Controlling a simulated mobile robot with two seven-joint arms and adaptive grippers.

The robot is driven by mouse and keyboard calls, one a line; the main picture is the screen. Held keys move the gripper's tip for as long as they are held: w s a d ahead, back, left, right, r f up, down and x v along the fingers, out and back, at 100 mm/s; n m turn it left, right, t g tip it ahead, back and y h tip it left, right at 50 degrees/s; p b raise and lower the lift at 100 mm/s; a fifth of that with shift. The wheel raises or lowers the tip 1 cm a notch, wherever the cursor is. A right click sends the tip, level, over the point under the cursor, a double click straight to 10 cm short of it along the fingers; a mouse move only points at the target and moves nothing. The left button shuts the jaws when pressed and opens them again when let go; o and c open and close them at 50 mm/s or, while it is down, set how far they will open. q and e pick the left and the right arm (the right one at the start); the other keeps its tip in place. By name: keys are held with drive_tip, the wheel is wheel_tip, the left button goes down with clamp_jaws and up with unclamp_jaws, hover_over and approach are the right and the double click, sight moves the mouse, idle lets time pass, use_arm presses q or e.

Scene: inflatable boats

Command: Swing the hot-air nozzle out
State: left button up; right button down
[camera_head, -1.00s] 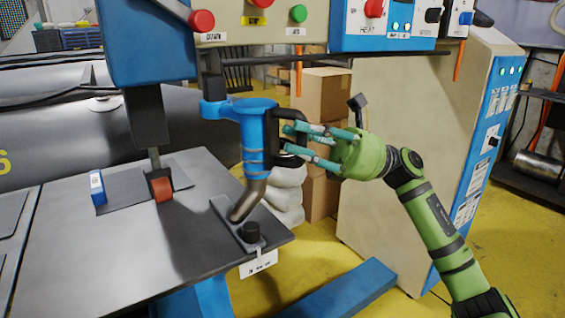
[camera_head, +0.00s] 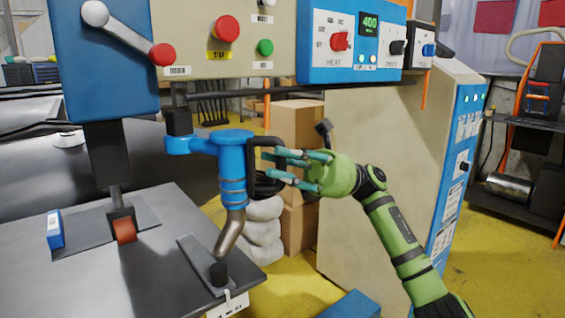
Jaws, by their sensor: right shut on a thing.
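The hot-air nozzle (camera_head: 232,170) has a blue body hung from a blue side arm and a bent metal pipe (camera_head: 230,232) pointing down. The pipe end is at the right edge of a small dark plate (camera_head: 197,255) on the table corner, near a black knob (camera_head: 219,273). A black handle (camera_head: 254,150) sticks out from the right side of the nozzle body. My right gripper (camera_head: 281,167), with teal fingers, is shut on this handle from the right. The fingers hide part of the handle. My left gripper is not in view.
A red roller (camera_head: 124,229) on a black post stands left of the nozzle. A small blue box (camera_head: 55,229) lies on the dark table (camera_head: 90,285). Cardboard boxes (camera_head: 297,128) and white sacks (camera_head: 264,235) are behind. A beige and blue cabinet (camera_head: 390,170) stands behind my right arm.

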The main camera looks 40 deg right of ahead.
drive_tip(key=c, duration=1.3)
unclamp_jaws()
drive_tip(key=shift+d, duration=0.1)
drive_tip(key=shift+w, duration=0.15)
drive_tip(key=v, duration=1.2)
drive_tip(key=shift+d, duration=0.1)
